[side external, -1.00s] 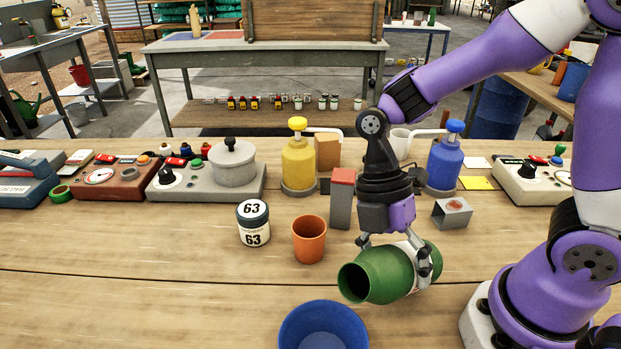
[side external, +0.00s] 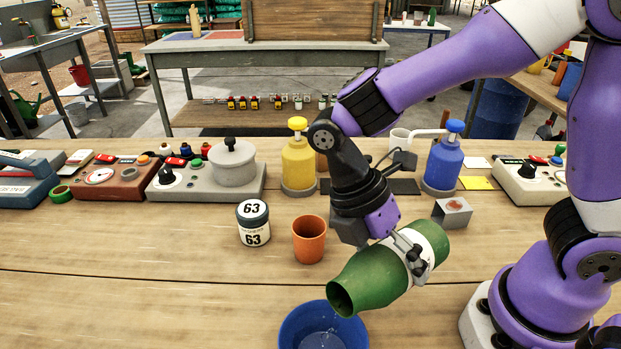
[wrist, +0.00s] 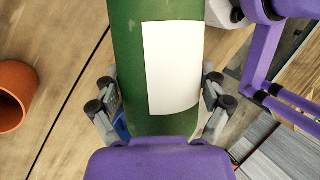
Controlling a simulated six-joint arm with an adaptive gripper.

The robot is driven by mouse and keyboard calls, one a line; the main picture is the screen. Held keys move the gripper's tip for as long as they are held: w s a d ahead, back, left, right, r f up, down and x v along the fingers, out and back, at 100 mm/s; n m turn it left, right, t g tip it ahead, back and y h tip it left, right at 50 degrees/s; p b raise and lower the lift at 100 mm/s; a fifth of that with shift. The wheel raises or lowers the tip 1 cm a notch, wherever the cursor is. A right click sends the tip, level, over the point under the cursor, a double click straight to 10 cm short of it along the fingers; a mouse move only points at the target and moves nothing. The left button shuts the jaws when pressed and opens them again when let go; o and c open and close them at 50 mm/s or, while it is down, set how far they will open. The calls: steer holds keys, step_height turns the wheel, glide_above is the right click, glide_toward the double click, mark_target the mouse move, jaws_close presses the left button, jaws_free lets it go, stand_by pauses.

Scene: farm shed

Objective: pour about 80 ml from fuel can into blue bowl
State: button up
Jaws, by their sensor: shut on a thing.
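The fuel can (side external: 372,280) is a green bottle-shaped can with a white label, tilted with its open mouth low and to the left. My gripper (side external: 412,255) is shut around its labelled body and holds it above the table. In the wrist view the can (wrist: 127,50) stands between my gripper's two fingers (wrist: 160,110). The blue bowl (side external: 290,335) is on the table at the bottom of the side view, cut off by the frame edge. The can's mouth is over the bowl's upper right rim. Small light specks show inside the bowl; how much liquid it holds I cannot tell.
An orange cup (side external: 309,240) and a jar marked 63 (side external: 253,222) stand behind the bowl. Yellow (side external: 298,165) and blue (side external: 444,165) pump bottles stand farther back. A small metal bracket (side external: 452,212) is behind the can. The table left of the bowl is clear.

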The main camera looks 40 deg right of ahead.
steer(key=shift+d+h+p, duration=0.15)
steer(key=shift+h+p, duration=0.25)
steer(key=shift+p, duration=0.3)
stand_by(0.4)
steer(key=shift+h+p, duration=0.4)
steer(key=shift+p, duration=0.75)
stand_by(0.8)
steer(key=shift+d+y, duration=0.15)
steer(key=shift+y, duration=0.55)
steer(key=shift+s+d+f+y+b, duration=0.1)
steer(key=shift+d+f+y+b, duration=0.2)
steer(key=shift+f+y, duration=0.35)
steer(key=shift+d+f+y+b, duration=0.2)
steer(key=shift+d+f+y, duration=0.15)
steer(key=shift+f, duration=0.5)
steer(key=shift+a+r+n, duration=0.1)
steer(key=shift+r+n, duration=0.05)
steer(key=shift+n, duration=0.15)
steer(key=shift+r+y, duration=0.15)
steer(key=shift+y, duration=0.15)
